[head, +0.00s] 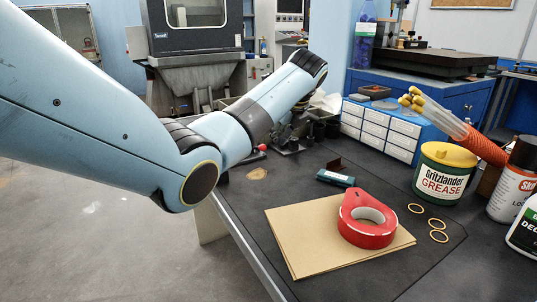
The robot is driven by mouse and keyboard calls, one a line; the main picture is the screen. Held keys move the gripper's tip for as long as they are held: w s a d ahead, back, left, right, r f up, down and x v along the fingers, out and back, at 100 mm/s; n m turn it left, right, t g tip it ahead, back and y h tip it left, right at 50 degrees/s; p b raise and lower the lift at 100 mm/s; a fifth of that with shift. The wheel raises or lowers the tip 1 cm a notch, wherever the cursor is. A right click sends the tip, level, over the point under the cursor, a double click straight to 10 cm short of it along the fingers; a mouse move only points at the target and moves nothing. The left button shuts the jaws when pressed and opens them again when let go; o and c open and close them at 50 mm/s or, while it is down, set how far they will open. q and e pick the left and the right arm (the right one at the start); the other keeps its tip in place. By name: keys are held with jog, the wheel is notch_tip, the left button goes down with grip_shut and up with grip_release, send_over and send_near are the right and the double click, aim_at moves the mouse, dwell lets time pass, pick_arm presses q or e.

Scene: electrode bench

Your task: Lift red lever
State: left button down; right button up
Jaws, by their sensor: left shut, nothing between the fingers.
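A small red ball knob (262,147), seemingly the end of the red lever, shows just right of my left forearm, at the far left part of the dark bench. The rest of the lever is hidden or too small to make out. My left arm comes in from the left and bends up over the bench's far left edge. My left gripper (287,138) is small and dark, partly hidden behind my forearm and hard to separate from dark fixtures there. It appears shut and empty, close to the right of the red knob; contact cannot be told. My right gripper is not in view.
A red tape roll (368,220) lies on brown sheets (302,235) in front. White drawers (377,132) stand behind. The bench between the knob and sheets is mostly clear.

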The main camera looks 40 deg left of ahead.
aim_at(259, 148)
pick_arm(q)
jog(key=b+x, duration=0.3)
jog(key=x, duration=0.6)
jog(key=shift+f, duration=0.15)
jog(key=shift+a+f, duration=0.15)
jog(key=shift+f, duration=0.1)
jog(key=shift+a+f, duration=0.15)
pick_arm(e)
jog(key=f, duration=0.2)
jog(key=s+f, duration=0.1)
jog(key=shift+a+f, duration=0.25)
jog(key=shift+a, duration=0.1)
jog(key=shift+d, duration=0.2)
